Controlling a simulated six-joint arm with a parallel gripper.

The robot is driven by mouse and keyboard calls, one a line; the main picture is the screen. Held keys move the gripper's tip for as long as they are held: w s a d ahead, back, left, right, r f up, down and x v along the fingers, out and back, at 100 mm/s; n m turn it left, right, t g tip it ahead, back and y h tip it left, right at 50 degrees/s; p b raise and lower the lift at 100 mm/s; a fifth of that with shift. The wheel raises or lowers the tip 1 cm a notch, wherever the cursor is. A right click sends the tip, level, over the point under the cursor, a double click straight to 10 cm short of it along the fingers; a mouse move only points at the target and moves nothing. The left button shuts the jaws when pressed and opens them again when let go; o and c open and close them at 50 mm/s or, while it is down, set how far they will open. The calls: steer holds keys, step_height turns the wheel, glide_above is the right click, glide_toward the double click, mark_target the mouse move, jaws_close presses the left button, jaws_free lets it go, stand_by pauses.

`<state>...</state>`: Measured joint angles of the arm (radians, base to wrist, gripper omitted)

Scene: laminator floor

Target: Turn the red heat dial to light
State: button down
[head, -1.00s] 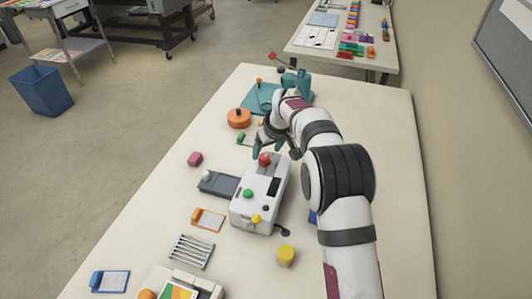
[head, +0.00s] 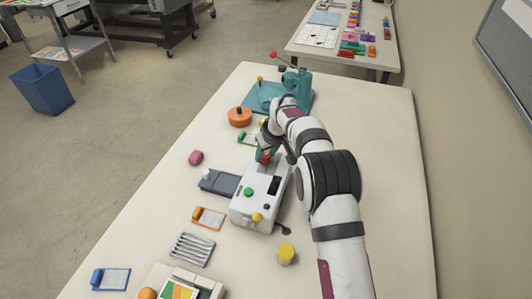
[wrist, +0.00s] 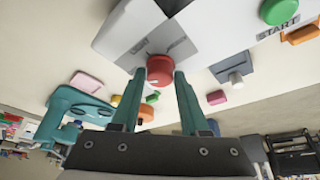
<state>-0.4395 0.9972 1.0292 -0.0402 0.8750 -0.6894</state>
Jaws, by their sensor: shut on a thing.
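The red heat dial (head: 264,158) sits on the top of the white laminator (head: 245,213), at its far end. In the wrist view the dial (wrist: 160,69) is round and red, with a grey scale beside it; I cannot read its setting. My gripper (wrist: 160,82) has its two teal fingers on either side of the dial, shut on it. In the head view my gripper (head: 265,153) comes down over the dial from the far side and partly hides it.
An orange round object (head: 240,117) and a teal press (head: 297,82) stand farther back. A yellow cup-like object (head: 286,254) stands near the front right.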

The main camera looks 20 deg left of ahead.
steer(key=shift+m, duration=0.3)
steer(key=m+h, duration=0.1)
steer(key=m, duration=0.1)
steer(key=m+t, duration=0.1)
steer(key=m, duration=0.1)
steer(key=shift+a+m+h, duration=0.15)
steer(key=shift+m+h, duration=0.15)
steer(key=shift+h, duration=0.1)
steer(key=m+h, duration=0.2)
steer(key=m, duration=0.4)
steer(key=shift+a, duration=0.1)
steer(key=shift+m+h, duration=0.3)
steer(key=shift+m, duration=0.1)
steer(key=shift+c, duration=2.1)
jaws_free()
steer(key=shift+s+r, duration=0.1)
steer(key=shift+r, duration=0.05)
steer(key=v, duration=1.5)
steer(key=shift+s+r, duration=0.2)
steer(key=shift+r, duration=0.05)
